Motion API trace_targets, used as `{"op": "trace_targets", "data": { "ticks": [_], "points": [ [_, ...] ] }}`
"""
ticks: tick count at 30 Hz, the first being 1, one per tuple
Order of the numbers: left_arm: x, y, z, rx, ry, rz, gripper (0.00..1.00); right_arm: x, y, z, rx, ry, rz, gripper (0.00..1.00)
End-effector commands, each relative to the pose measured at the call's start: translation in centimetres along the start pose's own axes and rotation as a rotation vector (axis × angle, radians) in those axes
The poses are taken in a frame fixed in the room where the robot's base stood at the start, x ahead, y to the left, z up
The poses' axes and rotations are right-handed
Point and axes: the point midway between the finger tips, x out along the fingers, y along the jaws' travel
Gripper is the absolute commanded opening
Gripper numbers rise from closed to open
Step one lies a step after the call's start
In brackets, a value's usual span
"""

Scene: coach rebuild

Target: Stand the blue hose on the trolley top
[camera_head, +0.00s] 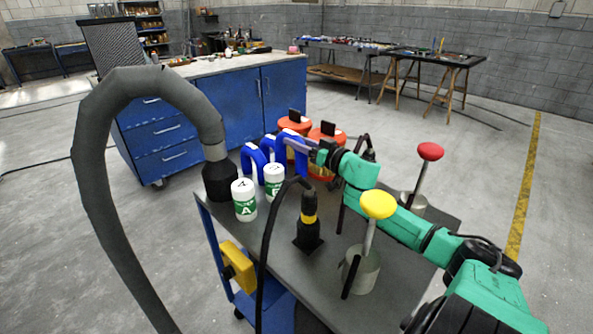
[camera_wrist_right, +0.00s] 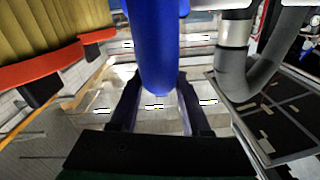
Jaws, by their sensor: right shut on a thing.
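The blue hose (camera_head: 255,156) is a bright blue tube with arched bends, seen behind the two white bottles at the far side of the trolley top (camera_head: 276,268). My right gripper (camera_head: 297,144) reaches in from the right and is shut on the blue hose. In the right wrist view the blue hose (camera_wrist_right: 158,45) stands between the fingers of the right gripper (camera_wrist_right: 158,100). The bottles hide its lower part in the head view, so I cannot tell whether it touches the top. My left gripper is not in view.
White bottles (camera_head: 244,200) with green labels, a thick grey hose (camera_head: 90,170) and a black-and-yellow tool (camera_head: 309,219) crowd the trolley. Orange-rimmed canisters (camera_head: 327,138) stand close beside my gripper.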

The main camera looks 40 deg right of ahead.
Motion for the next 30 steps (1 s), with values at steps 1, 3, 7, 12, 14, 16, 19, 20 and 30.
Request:
{"op": "trace_targets", "data": {
  "ticks": [1,3,7,12,14,16,19,20,30],
  "points": [
    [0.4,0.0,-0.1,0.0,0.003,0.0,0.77,0.0,0.3,1.4,0.004,0.003,0.001,0.0],
    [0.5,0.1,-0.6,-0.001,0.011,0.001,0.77,0.0,0.6,2.6,0.003,0.004,0.001,0.0],
    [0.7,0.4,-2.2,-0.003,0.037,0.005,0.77,0.0,0.8,4.2,0.001,0.002,0.001,0.0],
    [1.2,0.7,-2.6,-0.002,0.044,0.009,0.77,0.0,1.4,7.1,0.001,0.002,0.0,0.0],
    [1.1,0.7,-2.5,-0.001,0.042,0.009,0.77,0.0,1.4,7.3,-0.001,0.002,-0.001,0.0],
    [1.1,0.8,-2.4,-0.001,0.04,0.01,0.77,0.0,1.4,7.2,-0.002,0.001,0.0,0.0],
    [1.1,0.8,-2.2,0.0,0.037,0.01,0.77,-0.1,1.4,7.4,-0.002,-0.002,0.001,0.61],
    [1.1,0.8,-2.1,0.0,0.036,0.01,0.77,-0.1,1.4,7.3,-0.002,-0.002,0.001,0.61],
    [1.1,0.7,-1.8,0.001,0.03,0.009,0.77,-0.2,1.4,7.3,-0.001,-0.001,0.0,0.61]
  ]
}}
